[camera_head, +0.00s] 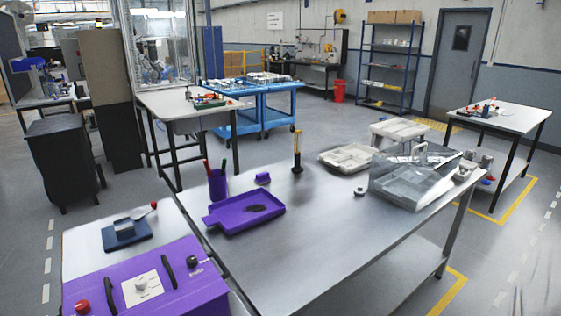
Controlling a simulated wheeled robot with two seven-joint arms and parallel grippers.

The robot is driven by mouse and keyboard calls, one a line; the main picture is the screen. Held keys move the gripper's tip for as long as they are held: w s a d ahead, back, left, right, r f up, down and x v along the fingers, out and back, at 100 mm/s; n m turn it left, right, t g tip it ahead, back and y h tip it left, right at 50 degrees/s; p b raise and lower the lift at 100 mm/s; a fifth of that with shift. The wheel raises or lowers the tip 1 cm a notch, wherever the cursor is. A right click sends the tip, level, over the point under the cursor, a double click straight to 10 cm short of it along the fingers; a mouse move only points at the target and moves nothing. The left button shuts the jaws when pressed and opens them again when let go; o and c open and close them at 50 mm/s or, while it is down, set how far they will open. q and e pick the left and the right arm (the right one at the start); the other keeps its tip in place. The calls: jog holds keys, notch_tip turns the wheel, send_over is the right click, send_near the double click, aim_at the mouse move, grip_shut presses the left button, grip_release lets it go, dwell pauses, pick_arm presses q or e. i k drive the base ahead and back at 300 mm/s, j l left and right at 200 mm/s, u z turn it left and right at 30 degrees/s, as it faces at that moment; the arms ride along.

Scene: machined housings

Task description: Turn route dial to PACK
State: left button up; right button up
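A purple control box (205,284) fills the lower left of the head view. On its sloped face is a white plate (153,279) with a round pale dial (141,284), which appears to be the route dial. Small marks surround the dial, but they are too small to read, so I cannot tell which position it points to. Neither of my grippers is in view.
Black handles (168,271) flank the plate; a red button (82,307) and black knob (192,261) sit nearby. A blue block (126,234) with a red-tipped lever lies behind. The grey table (300,240) holds a purple tray (225,219) and clear bin (405,185).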

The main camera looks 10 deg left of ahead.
aim_at(140, 282)
jog(key=u, duration=1.4)
jog(key=j+z, duration=0.05)
